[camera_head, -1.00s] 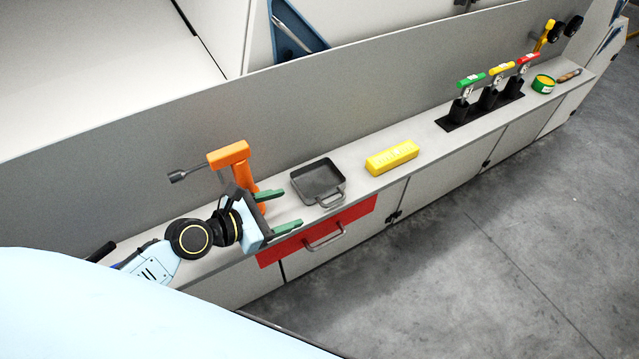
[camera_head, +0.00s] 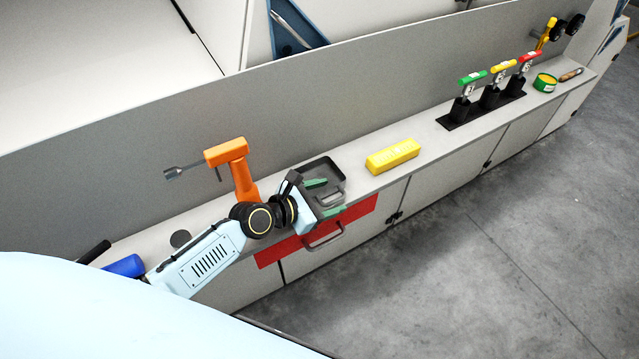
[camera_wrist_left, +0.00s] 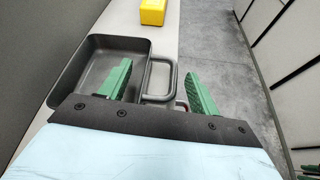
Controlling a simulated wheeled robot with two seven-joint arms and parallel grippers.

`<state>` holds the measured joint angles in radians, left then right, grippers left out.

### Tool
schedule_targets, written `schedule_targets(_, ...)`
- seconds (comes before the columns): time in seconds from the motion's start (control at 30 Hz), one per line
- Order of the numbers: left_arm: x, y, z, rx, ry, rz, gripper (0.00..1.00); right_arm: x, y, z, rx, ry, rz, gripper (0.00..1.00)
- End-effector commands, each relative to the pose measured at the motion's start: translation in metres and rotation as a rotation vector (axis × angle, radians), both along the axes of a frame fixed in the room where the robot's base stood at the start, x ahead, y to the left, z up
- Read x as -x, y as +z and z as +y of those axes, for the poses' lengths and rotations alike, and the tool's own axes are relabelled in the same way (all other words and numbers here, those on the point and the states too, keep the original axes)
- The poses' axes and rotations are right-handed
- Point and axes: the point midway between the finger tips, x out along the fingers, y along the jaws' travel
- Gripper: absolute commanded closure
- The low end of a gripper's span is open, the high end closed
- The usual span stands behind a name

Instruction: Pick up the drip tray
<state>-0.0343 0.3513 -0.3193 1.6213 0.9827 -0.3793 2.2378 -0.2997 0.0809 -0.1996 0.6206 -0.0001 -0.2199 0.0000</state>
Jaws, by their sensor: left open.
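The drip tray (camera_head: 322,166) is a dark grey, shallow square pan with a loop handle on its front side. It rests on the grey counter. My left gripper (camera_head: 330,196) is open, its green fingers reaching over the tray's near part and front handle. In the left wrist view the tray (camera_wrist_left: 88,66) lies ahead and to the left. Its handle (camera_wrist_left: 172,78) shows between the green fingertips of the gripper (camera_wrist_left: 160,78), one on each side; I cannot tell whether they touch it. My right gripper is not in view.
An orange tool (camera_head: 229,153) stands left of the tray. A yellow box (camera_head: 392,157) lies to its right, also in the wrist view (camera_wrist_left: 153,11). Below is a red drawer front (camera_head: 357,212) with a handle. Several coloured levers (camera_head: 487,98) stand farther right. A wall runs behind the counter.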

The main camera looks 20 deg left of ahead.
Motion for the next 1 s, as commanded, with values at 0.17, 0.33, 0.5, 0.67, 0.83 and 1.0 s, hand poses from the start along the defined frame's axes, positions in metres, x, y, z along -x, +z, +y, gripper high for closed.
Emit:
schedule_targets(0.17,0.0,0.0,0.0,0.0,0.0,0.0,0.38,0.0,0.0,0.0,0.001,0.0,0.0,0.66)
schedule_targets(0.33,0.0,0.0,0.0,0.0,0.0,0.0,0.6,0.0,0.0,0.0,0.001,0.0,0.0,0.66)
schedule_targets(0.5,0.0,0.0,0.0,0.0,0.0,0.0,0.82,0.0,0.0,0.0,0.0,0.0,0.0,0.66)
schedule_targets(0.67,0.0,0.001,0.0,0.0,0.0,-0.002,0.91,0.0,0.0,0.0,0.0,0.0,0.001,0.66)
schedule_targets(0.83,0.0,0.005,0.0,0.001,0.0,-0.003,0.91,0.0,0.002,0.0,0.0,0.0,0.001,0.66)
schedule_targets(1.0,0.0,0.032,-0.001,0.003,0.002,-0.006,0.91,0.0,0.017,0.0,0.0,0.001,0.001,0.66)
